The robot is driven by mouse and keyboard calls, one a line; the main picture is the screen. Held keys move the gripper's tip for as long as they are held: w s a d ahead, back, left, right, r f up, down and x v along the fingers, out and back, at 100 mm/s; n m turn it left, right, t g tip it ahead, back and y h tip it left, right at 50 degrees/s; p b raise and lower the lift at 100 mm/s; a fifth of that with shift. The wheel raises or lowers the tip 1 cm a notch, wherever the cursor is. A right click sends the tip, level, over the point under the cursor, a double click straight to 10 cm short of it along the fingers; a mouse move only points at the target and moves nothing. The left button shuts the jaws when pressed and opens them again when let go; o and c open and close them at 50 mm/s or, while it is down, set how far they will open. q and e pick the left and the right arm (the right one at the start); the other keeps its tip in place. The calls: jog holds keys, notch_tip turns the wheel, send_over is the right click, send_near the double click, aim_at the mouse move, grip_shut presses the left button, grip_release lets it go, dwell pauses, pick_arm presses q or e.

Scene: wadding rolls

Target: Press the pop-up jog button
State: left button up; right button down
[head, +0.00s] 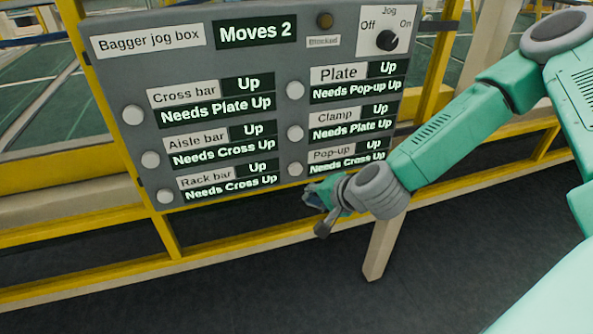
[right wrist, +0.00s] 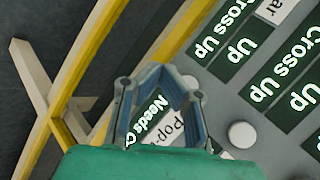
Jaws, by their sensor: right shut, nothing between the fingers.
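The pop-up jog button (head: 295,169) is a round pale button at the lower right of the grey jog box (head: 215,55), left of the "Pop-up" label, whose displays read "Up" and "Needs Cross Up". My right gripper (head: 309,196) is shut and empty, just below and right of this button in the head view. In the right wrist view, the shut fingers (right wrist: 160,72) stand in front of the pop-up label, and the pop-up button (right wrist: 190,81) is partly hidden by a finger. I cannot tell whether they touch. My left gripper is out of view.
The clamp button (head: 295,133) is just above; it also shows in the right wrist view (right wrist: 242,135). The rack bar button (head: 165,196) is left. The Jog knob (head: 387,40) is top right. A yellow rail (head: 235,250) runs below the box.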

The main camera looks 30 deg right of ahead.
aim_at(296, 169)
jog(key=w, duration=0.3)
jog(key=w+d, duration=0.1)
jog(key=w, duration=0.2)
jog(key=shift+w+d, duration=0.1)
jog(key=shift+w, duration=0.05)
jog(key=shift+d, duration=0.1)
dwell(0.6)
jog(key=shift+w+r, duration=0.1)
dwell(0.5)
jog(key=shift+w, duration=0.25)
